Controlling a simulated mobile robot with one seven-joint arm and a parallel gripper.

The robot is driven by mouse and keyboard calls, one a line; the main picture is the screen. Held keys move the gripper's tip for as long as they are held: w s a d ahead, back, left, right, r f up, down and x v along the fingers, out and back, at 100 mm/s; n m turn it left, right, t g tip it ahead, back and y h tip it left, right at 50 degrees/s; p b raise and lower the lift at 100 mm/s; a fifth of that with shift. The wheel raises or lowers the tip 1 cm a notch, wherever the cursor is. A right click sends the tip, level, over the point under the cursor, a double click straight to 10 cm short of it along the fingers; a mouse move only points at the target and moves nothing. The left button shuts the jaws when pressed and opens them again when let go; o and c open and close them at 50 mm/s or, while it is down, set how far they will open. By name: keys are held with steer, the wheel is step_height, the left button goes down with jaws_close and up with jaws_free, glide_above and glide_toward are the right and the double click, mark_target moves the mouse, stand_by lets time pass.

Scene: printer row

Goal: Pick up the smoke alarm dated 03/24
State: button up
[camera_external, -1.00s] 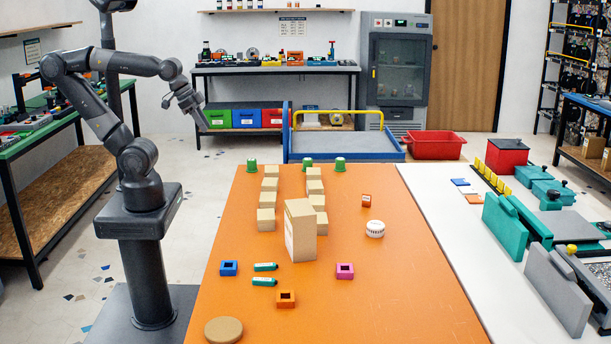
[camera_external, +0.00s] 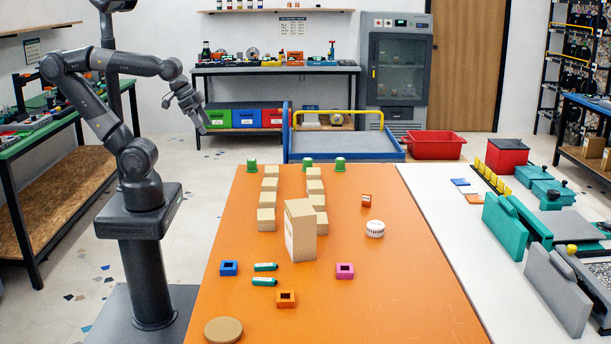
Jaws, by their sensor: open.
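A round white smoke alarm (camera_external: 375,229) sits on the orange table (camera_external: 390,290), right of the tall cardboard box. Its date is too small to read. It is the only smoke alarm that I can make out. My gripper (camera_external: 202,122) is open and empty. It hangs in the air left of and beyond the table's far left corner, well away from the alarm.
The table's right front is clear.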

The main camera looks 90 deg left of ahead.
steer(key=w+r, duration=0.3)
steer(key=w, duration=0.5)
steer(key=n+g, duration=0.1)
glide_above(373, 223)
steer(key=s, duration=0.2)
step_height(373, 223, down, 26)
steer(key=shift+s+a+r, duration=0.1)
steer(key=shift+r, duration=0.05)
steer(key=shift+x, duration=3.25)
